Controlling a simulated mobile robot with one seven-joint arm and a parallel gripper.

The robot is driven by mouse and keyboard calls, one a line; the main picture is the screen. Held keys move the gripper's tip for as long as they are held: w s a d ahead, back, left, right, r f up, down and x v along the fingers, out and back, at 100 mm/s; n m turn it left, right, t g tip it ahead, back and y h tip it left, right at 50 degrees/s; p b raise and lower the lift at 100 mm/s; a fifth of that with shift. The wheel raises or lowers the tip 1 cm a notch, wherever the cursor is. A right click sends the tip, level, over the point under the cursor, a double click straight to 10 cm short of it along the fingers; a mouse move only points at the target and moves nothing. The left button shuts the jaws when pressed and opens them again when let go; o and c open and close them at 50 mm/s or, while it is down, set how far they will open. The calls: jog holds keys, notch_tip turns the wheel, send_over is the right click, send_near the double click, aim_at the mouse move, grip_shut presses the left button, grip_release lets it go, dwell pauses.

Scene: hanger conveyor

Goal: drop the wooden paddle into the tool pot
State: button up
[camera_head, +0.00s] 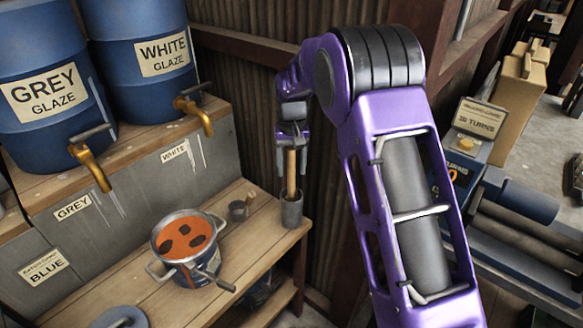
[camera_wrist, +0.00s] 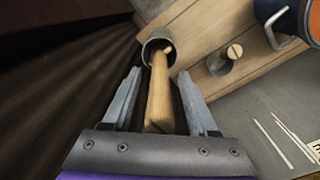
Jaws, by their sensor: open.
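The wooden paddle (camera_head: 291,172) stands nearly upright with its lower end inside the grey metal tool pot (camera_head: 292,211). The pot is at the right end of the wooden bench. In the wrist view the paddle (camera_wrist: 160,95) runs from between my fingers down into the mouth of the pot (camera_wrist: 152,44). My gripper (camera_head: 292,165) is above the pot, around the upper part of the paddle. Its fingers (camera_wrist: 158,88) are spread, with a gap on each side of the paddle. The paddle's bottom end is hidden inside the pot.
A pot of orange glaze (camera_head: 185,245) with handles stands on the bench (camera_head: 130,285), left of the tool pot. A small metal weight-like piece (camera_head: 238,211) sits between them. Blue glaze barrels (camera_head: 148,90) with brass taps stand behind. A corrugated wall (camera_head: 262,110) is close behind the gripper.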

notch_tip(320, 180, up, 12)
jog(key=shift+s+r+p, duration=0.1)
jog(key=shift+r+p, duration=0.1)
jog(key=shift+p, duration=0.1)
